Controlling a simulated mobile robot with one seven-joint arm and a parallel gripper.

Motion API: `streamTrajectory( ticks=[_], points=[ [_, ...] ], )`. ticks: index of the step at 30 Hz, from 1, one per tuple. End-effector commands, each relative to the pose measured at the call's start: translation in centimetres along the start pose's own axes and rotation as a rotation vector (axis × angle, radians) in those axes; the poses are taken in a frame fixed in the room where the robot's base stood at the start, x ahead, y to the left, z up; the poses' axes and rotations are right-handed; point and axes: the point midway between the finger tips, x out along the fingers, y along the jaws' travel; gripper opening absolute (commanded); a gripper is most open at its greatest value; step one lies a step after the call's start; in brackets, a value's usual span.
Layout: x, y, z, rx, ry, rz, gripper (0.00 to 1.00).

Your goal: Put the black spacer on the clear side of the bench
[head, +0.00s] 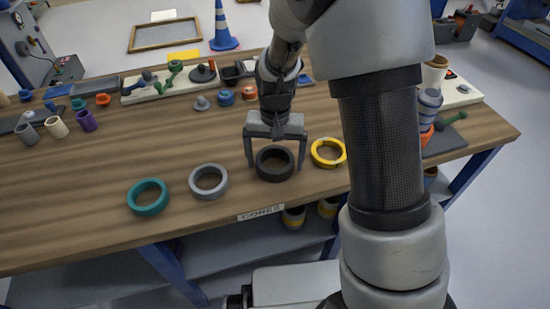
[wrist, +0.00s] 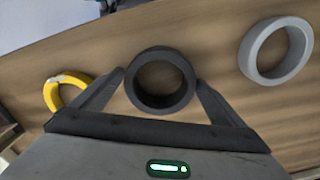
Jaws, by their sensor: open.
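The black spacer (head: 274,176) is a thick dark ring lying flat near the front edge of the wooden bench (head: 100,185). It stands in a row between a grey ring and a yellow ring. My gripper (head: 275,160) is directly over the black spacer, with one finger at each side of it. The jaws are open. In the wrist view, the black spacer (wrist: 161,95) lies between the two spread fingertips (wrist: 160,85). I cannot tell whether the fingers touch it.
A grey ring (head: 209,182) and a teal ring (head: 148,197) lie to the left, a yellow ring (head: 328,152) close on the right. A "CORE" label (head: 262,212) marks the front edge. Several small parts fill the back. The left front of the bench is bare.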

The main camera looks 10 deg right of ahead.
Motion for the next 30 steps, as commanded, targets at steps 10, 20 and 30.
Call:
streamTrajectory(
  ticks=[10,20,30],
  points=[
    [-5.9,-0.1,-0.1,-0.001,0.005,-0.002,0.93],
    [-11.4,0.0,-0.1,0.000,0.002,-0.001,0.93],
    [-18.2,2.8,2.5,-0.031,0.098,-0.054,0.93]
  ],
)
